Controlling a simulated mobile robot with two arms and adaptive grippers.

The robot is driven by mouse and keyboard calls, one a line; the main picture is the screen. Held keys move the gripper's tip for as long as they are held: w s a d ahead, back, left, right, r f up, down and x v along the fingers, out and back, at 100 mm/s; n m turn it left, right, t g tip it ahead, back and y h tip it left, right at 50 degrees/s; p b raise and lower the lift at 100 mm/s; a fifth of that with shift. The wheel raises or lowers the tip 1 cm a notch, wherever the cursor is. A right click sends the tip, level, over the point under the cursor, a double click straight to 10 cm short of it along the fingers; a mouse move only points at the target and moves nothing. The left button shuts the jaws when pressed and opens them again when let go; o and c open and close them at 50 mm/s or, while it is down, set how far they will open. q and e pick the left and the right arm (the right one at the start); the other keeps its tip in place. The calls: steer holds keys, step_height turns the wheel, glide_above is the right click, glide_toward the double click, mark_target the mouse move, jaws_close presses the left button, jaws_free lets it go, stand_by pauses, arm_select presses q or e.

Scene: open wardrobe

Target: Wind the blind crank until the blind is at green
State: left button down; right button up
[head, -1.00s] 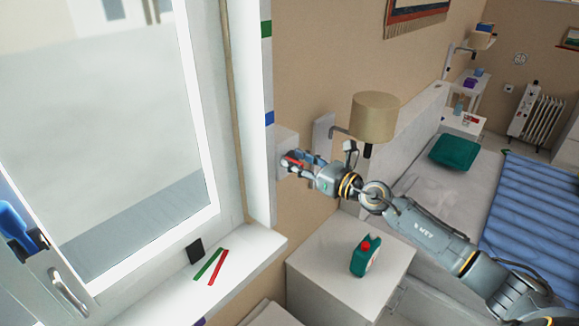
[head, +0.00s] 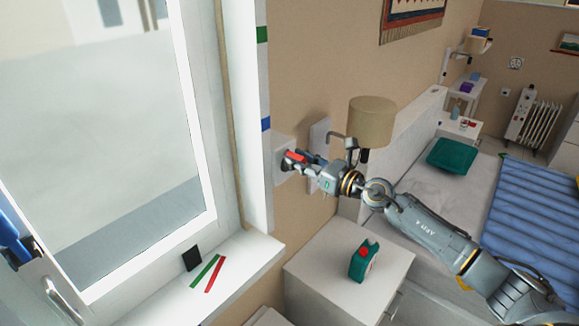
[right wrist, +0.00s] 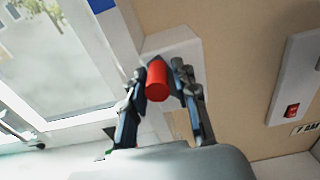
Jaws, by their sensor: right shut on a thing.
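My right gripper (head: 300,163) is shut on the red crank knob (head: 295,155) at the white wall box (head: 280,170) beside the window. In the right wrist view the red knob (right wrist: 157,80) sits between the two fingertips (right wrist: 162,84), in front of the box. The crank arm behind the knob is mostly hidden. A green mark (head: 262,34) is high on the white window side strip, and a blue mark (head: 266,124) is lower. I cannot make out the blind's edge. My left gripper is not in view.
The sill (head: 232,282) bears a green strip, a red strip and a small black piece. A lamp (head: 371,122) is close behind my right wrist. A blue-and-black object (head: 12,240) is at the left edge.

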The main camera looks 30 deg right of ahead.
steer(key=shift+d+f, duration=0.1)
steer(key=shift+f, duration=0.05)
steer(key=shift+c, duration=0.5)
steer(key=shift+w, duration=0.1)
steer(key=shift+w+d+r+b, duration=0.15)
steer(key=shift+w+d+b, duration=0.1)
steer(key=shift+d+b, duration=0.25)
steer(key=shift+w+d+r+b, duration=0.15)
steer(key=shift+w+d+b, duration=0.05)
steer(key=shift+d+b, duration=0.25)
steer(key=shift+w+d+f+b, duration=0.15)
steer(key=shift+d+f+b, duration=0.15)
steer(key=shift+b, duration=0.8)
steer(key=shift+d+b, duration=0.25)
steer(key=shift+b, duration=0.05)
steer(key=shift+w+d, duration=0.2)
steer(key=shift+d, duration=0.1)
